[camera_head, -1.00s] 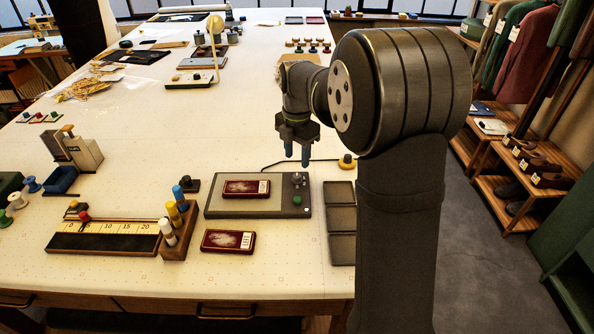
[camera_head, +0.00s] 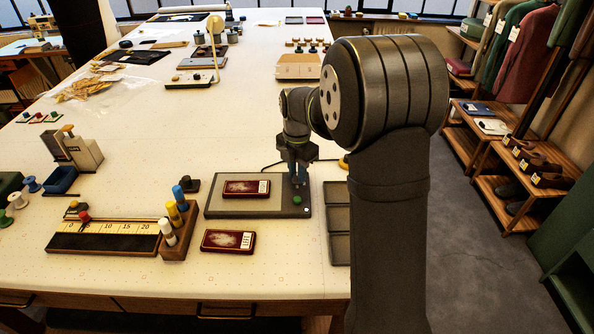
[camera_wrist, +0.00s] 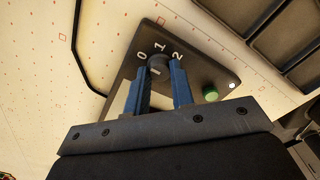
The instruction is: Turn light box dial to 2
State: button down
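The light box (camera_head: 225,208) is a flat dark slab with a pale panel, in the middle of the table's near part. Its dark round dial (camera_wrist: 158,63) shows in the wrist view, with the labels 0, 1 and 2 around its far side. Which label the dial points to I cannot tell. My gripper (camera_head: 300,183) is down over the right end of the box. In the wrist view my gripper's blue fingers (camera_wrist: 159,68) are apart, one on each side of the dial. Contact with the dial is not clear. My gripper hides the dial in the head view.
A green button (camera_wrist: 211,93) and a small white light (camera_wrist: 232,85) sit right of the dial. A red tin (camera_head: 246,188) lies on the box, another (camera_head: 228,241) in front. Dark trays (camera_head: 339,220) stand right; a marker block (camera_head: 178,232) stands left.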

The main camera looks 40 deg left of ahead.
jog(key=shift+m, duration=0.3)
jog(key=m, duration=1.3)
jog(key=shift+m, duration=0.3)
jog(key=m, duration=0.4)
jog(key=shift+m, duration=0.3)
jog(key=m, duration=0.4)
jog(key=shift+m, duration=0.4)
jog(key=c, duration=1.2)
grip_release()
jog(key=shift+c, duration=0.2)
